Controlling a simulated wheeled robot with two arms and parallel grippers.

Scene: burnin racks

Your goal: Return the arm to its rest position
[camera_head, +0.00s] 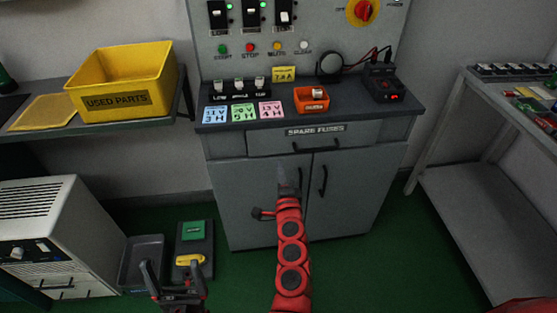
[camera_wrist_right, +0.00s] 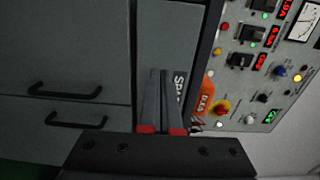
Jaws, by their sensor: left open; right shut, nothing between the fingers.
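My right arm (camera_head: 290,250), red with dark joints, reaches forward from the bottom centre of the head view. Its gripper (camera_head: 283,172) points at the grey cabinet (camera_head: 245,190), in front of the doors and below the drawer. In the right wrist view the two fingers of this gripper (camera_wrist_right: 159,74) lie together, shut with nothing between them. I cannot tell whether they touch the cabinet. My left gripper (camera_head: 172,268) is low at the bottom left of the head view, open and empty, its fingers pointing up in the picture. Most of the left arm is out of view.
The cabinet's worktop holds coloured cards (camera_head: 243,113) and an orange fuse box (camera_head: 312,99) below a switch panel (camera_head: 290,30). A yellow bin (camera_head: 125,85) stands on the left shelf. A grey rack (camera_head: 470,190) stands right. Floor trays (camera_head: 143,262) lie near my left gripper.

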